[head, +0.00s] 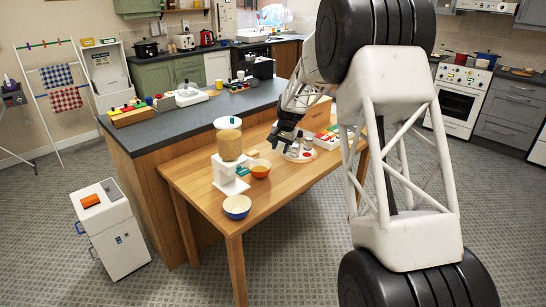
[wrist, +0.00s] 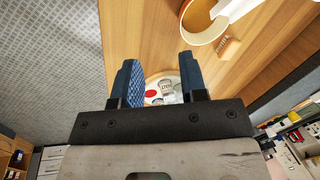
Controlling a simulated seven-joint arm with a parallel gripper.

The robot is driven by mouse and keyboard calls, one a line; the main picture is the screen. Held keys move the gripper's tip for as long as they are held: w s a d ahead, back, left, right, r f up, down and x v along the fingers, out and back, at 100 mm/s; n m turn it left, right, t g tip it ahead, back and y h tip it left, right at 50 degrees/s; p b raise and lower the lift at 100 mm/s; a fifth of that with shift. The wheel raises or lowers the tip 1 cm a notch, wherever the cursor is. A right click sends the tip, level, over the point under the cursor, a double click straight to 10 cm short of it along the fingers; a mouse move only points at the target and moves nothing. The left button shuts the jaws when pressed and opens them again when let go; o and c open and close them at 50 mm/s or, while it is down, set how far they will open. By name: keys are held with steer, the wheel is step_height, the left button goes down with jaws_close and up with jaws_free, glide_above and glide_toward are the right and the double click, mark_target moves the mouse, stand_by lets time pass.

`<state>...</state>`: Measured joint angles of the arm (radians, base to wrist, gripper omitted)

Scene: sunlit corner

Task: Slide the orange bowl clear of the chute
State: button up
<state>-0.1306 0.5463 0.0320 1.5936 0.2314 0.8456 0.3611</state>
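The orange bowl (head: 261,169) sits upright on the wooden table, close to the right side of a white dispenser (head: 229,165) with a tan-filled clear hopper (head: 229,144). The chute itself is hard to make out at this size. My gripper (head: 284,140) is above the table, up and right of the bowl in the head view and apart from it. In the wrist view my gripper (wrist: 160,78) has its two blue fingers apart with nothing held between them. A pale-rimmed round shape with an orange-brown inside (wrist: 203,20) is cut by the top edge there; I cannot tell its identity surely.
A blue bowl (head: 237,207) stands near the table's front corner. A round tray (head: 300,155) with jars lies right of the orange bowl, below my gripper. A box of coloured items (head: 327,138) is farther right. Bare table (head: 205,186) shows left of the dispenser.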

glide_toward(260, 170)
steer(key=shift+m, duration=0.3)
steer(key=s+d, duration=0.1)
steer(key=d, duration=0.1)
steer(key=s+d+r, duration=0.1)
steer(key=s+d, duration=0.1)
steer(key=shift+s+d, duration=0.15)
steer(key=shift+f, duration=0.1)
steer(key=shift+x, duration=3.8)
steer(key=shift+s, duration=0.1)
jaws_close()
